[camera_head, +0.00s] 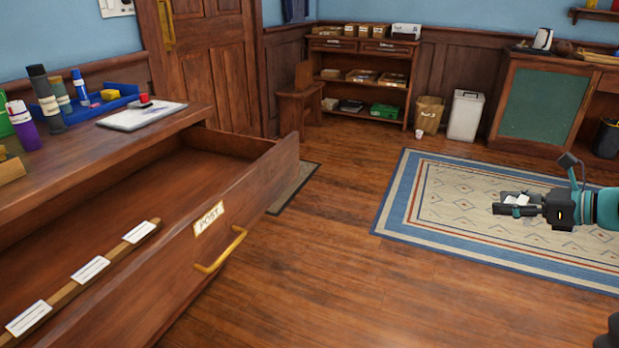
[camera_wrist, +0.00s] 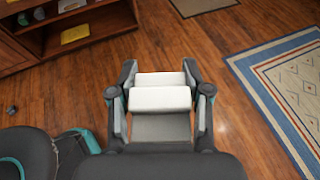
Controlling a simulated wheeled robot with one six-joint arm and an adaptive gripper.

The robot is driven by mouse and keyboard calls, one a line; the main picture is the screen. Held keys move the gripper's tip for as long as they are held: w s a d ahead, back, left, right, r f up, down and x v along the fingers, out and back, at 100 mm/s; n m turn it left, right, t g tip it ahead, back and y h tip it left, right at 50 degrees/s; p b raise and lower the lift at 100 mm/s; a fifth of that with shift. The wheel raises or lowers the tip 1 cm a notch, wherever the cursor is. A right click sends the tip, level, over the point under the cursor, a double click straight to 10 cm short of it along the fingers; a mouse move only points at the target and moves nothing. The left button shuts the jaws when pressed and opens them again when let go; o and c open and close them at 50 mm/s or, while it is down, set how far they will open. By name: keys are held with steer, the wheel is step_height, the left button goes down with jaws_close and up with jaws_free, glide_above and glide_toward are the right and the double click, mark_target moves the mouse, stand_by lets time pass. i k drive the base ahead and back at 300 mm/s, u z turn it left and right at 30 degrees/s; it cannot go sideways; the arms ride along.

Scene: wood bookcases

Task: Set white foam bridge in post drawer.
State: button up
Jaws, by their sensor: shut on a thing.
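The white foam bridge (camera_wrist: 160,99) is held between the two fingers of my gripper (camera_wrist: 160,76) in the wrist view. In the head view my gripper (camera_head: 514,208) is at the far right, above the patterned rug, with a little of the white foam showing at its fingers. The gripper is shut on the foam. The post drawer (camera_head: 252,188) is pulled open at the left, with a POST label and a brass handle on its front. My gripper is well to the right of the drawer, apart from it.
A wooden strip (camera_head: 92,268) with several white labels lies inside the drawer; the back part of the drawer is bare. The desk top (camera_head: 75,160) above holds bottles, a blue tray (camera_head: 106,100) and a clipboard (camera_head: 142,115). Open wooden floor (camera_head: 330,260) lies between drawer and rug (camera_head: 408,195).

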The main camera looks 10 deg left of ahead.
mark_target(199, 202)
steer(key=i, duration=2.3)
steer(key=u, duration=3.7)
